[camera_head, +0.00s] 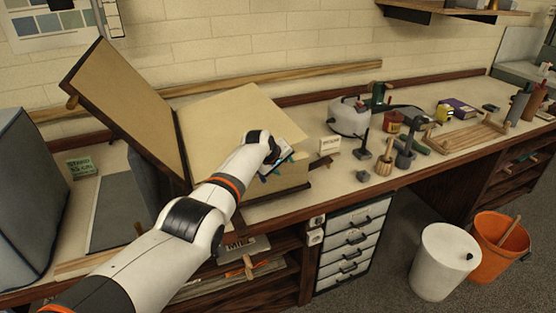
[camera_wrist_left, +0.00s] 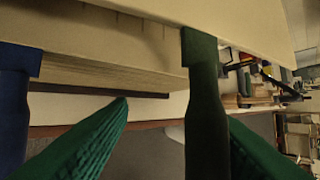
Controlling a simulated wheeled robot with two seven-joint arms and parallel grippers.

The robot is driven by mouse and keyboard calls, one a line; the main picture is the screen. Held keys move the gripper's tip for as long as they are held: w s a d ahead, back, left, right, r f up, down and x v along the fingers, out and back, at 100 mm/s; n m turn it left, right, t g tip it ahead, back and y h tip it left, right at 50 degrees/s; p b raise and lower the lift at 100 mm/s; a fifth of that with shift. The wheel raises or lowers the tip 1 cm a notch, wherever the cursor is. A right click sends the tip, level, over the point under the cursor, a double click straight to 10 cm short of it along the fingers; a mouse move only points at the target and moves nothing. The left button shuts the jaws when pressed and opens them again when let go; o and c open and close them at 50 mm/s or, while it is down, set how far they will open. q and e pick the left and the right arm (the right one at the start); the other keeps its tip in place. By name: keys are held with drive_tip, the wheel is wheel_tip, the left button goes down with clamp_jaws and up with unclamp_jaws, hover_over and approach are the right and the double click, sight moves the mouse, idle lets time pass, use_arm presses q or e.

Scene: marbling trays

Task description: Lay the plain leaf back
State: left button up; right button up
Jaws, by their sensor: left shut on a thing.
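The plain leaf (camera_head: 225,112) is a large cream sheet on top of a thick, open book-like block in the head view. My left gripper (camera_head: 275,168) is at the leaf's near right edge and shut on it. The fingertips are partly hidden by my wrist. The left wrist view shows the pale leaf (camera_wrist_left: 245,18) across the top, with the page block (camera_wrist_left: 110,72) below it. A gap shows between them at the right. The brown cover board (camera_head: 130,110) leans open to the left. My right gripper is not in view.
A grey box (camera_head: 32,195) stands at the far left, beside a small green card (camera_head: 82,166). A white label (camera_head: 329,145), dark tools and a white appliance (camera_head: 350,115) stand right of the block. White (camera_head: 440,262) and orange (camera_head: 492,250) bins stand on the floor.

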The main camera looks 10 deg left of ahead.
use_arm(q)
drive_tip(key=a+p+v, duration=0.1)
drive_tip(key=p+v, duration=0.2)
drive_tip(key=v, duration=0.9)
drive_tip(key=s+f+m+g+y, duration=0.15)
drive_tip(key=s+f+m, duration=0.35)
drive_tip(key=s+f, duration=1.35)
drive_tip(key=s+r+m+g, duration=0.25)
drive_tip(key=s+m, duration=0.35)
drive_tip(key=s, duration=2.3)
wheel_tip(320, 180, down, 28)
drive_tip(key=s+g, duration=0.2)
drive_tip(key=s+a+f+y, duration=0.1)
drive_tip(key=s+a+f, duration=0.2)
drive_tip(key=s+f, duration=1.2)
drive_tip(key=shift+s+a+g, duration=0.4)
drive_tip(key=shift+s, duration=0.05)
